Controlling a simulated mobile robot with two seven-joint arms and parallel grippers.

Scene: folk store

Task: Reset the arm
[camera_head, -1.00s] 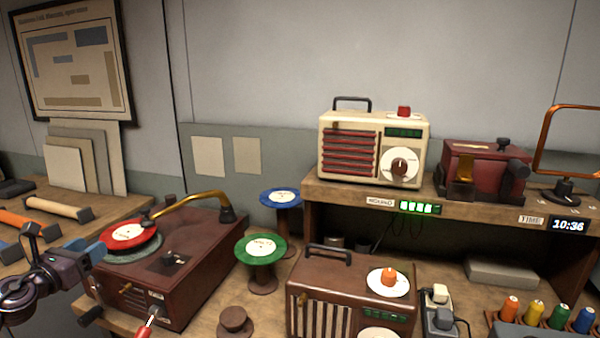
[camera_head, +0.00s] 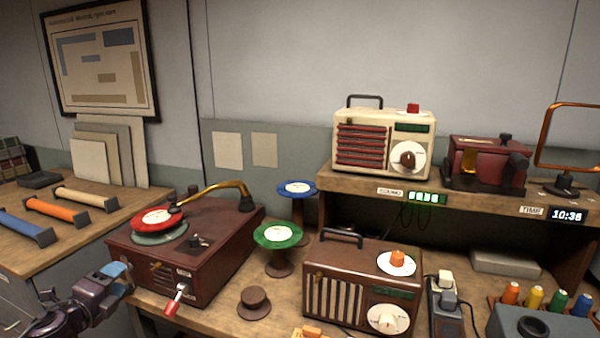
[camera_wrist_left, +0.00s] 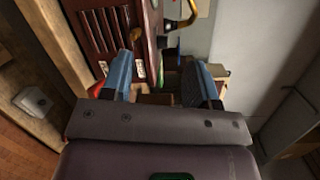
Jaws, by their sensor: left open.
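My left gripper (camera_head: 118,272) is at the lower left of the head view, with blue fingertips, close to the front left corner of the brown record player (camera_head: 215,235). In the left wrist view its two blue fingers (camera_wrist_left: 160,85) stand apart with nothing held between them. Its wrist and forearm run down to the lower left. My right gripper is in neither view.
The record player carries a red disc (camera_head: 155,219) and a brass tone arm. A green-topped spool (camera_head: 278,236) and brown radio (camera_head: 335,295) stand to its right. A cream radio (camera_head: 365,170) sits on the shelf. Coloured rollers (camera_head: 57,209) lie on the left bench.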

